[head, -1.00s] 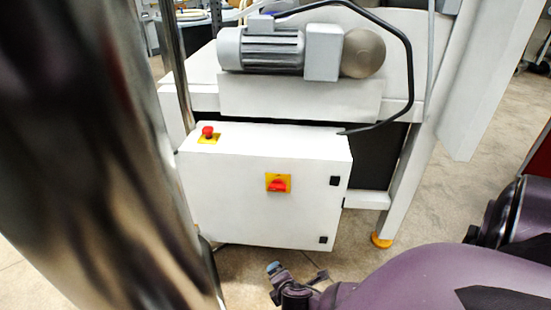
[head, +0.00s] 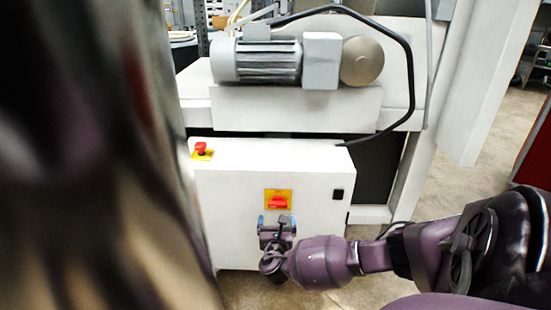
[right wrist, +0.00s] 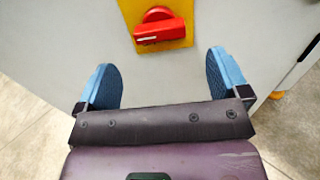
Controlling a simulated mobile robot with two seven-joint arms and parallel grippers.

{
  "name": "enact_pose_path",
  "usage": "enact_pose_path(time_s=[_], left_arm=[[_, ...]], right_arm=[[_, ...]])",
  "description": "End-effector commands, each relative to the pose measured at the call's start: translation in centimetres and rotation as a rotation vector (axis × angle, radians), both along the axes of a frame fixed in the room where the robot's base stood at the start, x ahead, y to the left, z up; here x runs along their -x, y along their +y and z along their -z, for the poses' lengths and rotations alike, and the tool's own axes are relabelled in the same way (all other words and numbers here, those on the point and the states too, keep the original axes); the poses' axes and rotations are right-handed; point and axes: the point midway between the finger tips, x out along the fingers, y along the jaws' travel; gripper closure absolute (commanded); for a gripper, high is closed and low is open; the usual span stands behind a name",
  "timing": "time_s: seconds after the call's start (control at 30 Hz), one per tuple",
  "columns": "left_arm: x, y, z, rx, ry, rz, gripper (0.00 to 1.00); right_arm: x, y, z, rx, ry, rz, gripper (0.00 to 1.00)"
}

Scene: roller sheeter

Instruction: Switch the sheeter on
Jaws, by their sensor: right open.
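The sheeter's white control box (head: 225,225) stands below the motor. On its front is a red rotary switch (head: 278,202) on a yellow plate (head: 270,193). The switch also shows at the top of the right wrist view (right wrist: 160,28), its handle lying roughly across. My right gripper (head: 276,222) is just below the switch in the head view. In the right wrist view its blue fingers (right wrist: 165,78) are spread apart and empty, with the switch ahead, between their lines and not touched. My left gripper is not in view.
A red emergency button (head: 201,149) on a yellow base sits on top of the box. The grey motor (head: 256,61) and a black cable (head: 411,75) are above. A blurred dark shape fills the left of the head view.

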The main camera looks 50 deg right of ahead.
Motion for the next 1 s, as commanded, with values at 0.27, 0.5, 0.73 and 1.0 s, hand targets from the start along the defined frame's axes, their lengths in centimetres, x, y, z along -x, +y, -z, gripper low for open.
enact_pose_path(time_s=[0.27,0.5,0.73,1.0], left_arm=[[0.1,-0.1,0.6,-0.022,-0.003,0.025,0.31],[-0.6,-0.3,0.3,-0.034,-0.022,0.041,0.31],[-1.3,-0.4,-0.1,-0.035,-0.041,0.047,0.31],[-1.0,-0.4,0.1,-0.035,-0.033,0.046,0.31]], right_arm=[[-2.7,-3.7,0.6,0.000,0.006,0.001,0.06],[-4.1,-5.2,0.3,-0.001,0.003,0.000,0.06],[-4.3,-5.4,0.1,-0.003,0.001,0.000,0.06],[-4.3,-5.4,0.1,-0.003,0.001,0.000,0.29]])
